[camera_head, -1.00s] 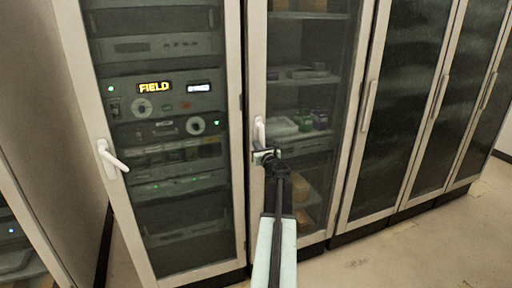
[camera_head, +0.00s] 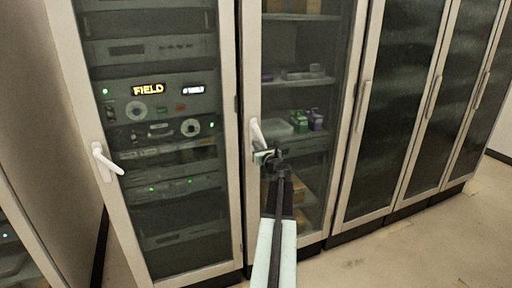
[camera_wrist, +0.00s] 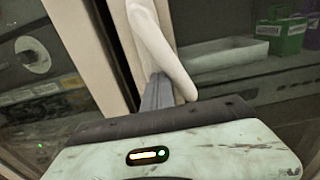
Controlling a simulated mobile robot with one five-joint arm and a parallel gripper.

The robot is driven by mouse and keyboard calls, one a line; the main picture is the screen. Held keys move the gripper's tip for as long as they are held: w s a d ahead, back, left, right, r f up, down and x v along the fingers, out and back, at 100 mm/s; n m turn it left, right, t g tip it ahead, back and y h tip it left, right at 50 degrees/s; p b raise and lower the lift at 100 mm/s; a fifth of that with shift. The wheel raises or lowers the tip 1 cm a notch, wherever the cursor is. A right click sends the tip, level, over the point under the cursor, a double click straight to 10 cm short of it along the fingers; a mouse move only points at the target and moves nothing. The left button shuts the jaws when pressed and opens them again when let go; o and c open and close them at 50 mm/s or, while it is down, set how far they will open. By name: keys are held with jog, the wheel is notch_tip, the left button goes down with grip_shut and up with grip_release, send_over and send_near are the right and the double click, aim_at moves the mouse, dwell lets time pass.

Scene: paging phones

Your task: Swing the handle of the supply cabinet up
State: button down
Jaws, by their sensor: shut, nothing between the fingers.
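The supply cabinet (camera_head: 251,215) is the glass-fronted one in the middle, with shelves of boxes inside; its door looks closed. Its white handle (camera_head: 257,132) is on the door's left frame. It hangs mostly downward, its lower end tilted a little to the right. My gripper (camera_head: 264,157) is at the handle's lower end. In the wrist view the handle (camera_wrist: 162,45) slants down to the right, and the shut grey fingers (camera_wrist: 157,93) are just left of its lower end, partly overlapped by it. I cannot tell whether they touch. Nothing is held.
To the left stands a cabinet of lit equipment with a FIELD display (camera_head: 148,90) and its own white handle (camera_head: 106,162). More dark-glass cabinets (camera_head: 395,110) line the right. The floor (camera_head: 400,255) at front right is clear.

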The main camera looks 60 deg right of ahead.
jog(key=shift+w+a+f+b, duration=0.3)
jog(key=shift+a+f+b, duration=0.1)
jog(key=shift+f+b, duration=0.2)
dwell(0.3)
jog(key=shift+s, duration=0.1)
jog(key=v, duration=0.8)
jog(key=shift+s+a, duration=0.25)
jog(key=shift+a, duration=0.1)
